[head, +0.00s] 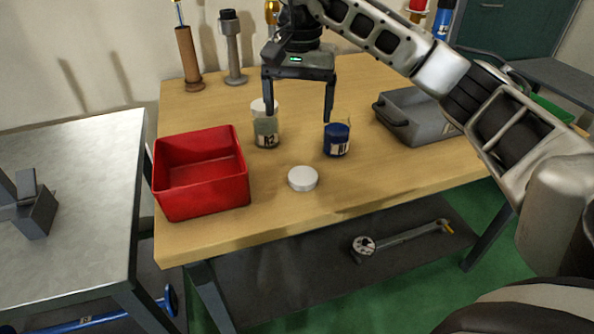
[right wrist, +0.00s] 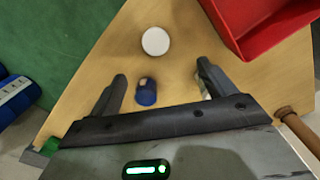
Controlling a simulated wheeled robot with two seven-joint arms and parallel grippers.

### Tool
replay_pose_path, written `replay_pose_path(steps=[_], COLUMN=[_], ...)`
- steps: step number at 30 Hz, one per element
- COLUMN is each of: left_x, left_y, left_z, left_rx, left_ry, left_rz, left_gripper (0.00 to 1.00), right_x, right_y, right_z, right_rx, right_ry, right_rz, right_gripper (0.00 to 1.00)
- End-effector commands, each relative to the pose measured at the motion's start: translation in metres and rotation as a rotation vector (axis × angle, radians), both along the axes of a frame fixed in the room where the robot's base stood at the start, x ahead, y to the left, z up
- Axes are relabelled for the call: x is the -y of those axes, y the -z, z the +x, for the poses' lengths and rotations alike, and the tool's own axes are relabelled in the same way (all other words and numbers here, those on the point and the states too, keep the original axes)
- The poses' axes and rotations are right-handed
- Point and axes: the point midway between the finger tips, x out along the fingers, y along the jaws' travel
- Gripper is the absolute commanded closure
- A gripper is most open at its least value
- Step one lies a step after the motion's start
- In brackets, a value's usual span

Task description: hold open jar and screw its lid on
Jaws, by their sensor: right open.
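A round white lid (head: 303,178) lies flat and loose on the wooden table, near its front edge; it also shows in the right wrist view (right wrist: 155,41). A jar with blue contents (head: 337,141) and a label stands upright behind and right of the lid, and shows no white lid on top. It also appears in the right wrist view (right wrist: 147,93). A second jar, with grey-green contents (head: 266,132) and a whitish top, stands to the left, partly covered by a finger. My right gripper (head: 299,117) is open and empty, pointing down above the two jars. My left gripper is not in view.
A red open bin (head: 200,205) stands left of the lid. Stands (head: 188,60) line the back. A wrench-like tool (head: 400,240) lies on the lower shelf. A metal table (head: 85,215) is at the left.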

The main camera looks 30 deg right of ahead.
Motion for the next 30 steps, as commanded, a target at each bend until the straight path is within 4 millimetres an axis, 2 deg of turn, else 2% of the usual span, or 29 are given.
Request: replay_pose_path(steps=[2,9,12,14,24,30], left_x=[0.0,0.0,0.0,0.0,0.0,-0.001], left_y=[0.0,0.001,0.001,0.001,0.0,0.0], left_z=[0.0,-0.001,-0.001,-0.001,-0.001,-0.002], left_rx=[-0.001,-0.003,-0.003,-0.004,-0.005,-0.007], left_ry=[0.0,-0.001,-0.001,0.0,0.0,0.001], left_rz=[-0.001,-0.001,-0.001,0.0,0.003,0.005], left_gripper=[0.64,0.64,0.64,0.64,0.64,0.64], right_x=[0.005,0.004,0.004,0.004,0.004,0.004], right_y=[-0.003,-0.003,0.003,0.011,0.081,0.103], right_z=[0.0,0.0,0.0,-0.001,-0.002,-0.001], right_rx=[0.0,0.0,-0.002,-0.005,-0.005,-0.001], right_ry=[-0.001,-0.002,-0.002,-0.001,-0.002,-0.002], right_rz=[-0.019,-0.016,-0.016,-0.015,-0.014,-0.013], right_gripper=[0.17,0.17,0.17,0.17,0.17,0.17])
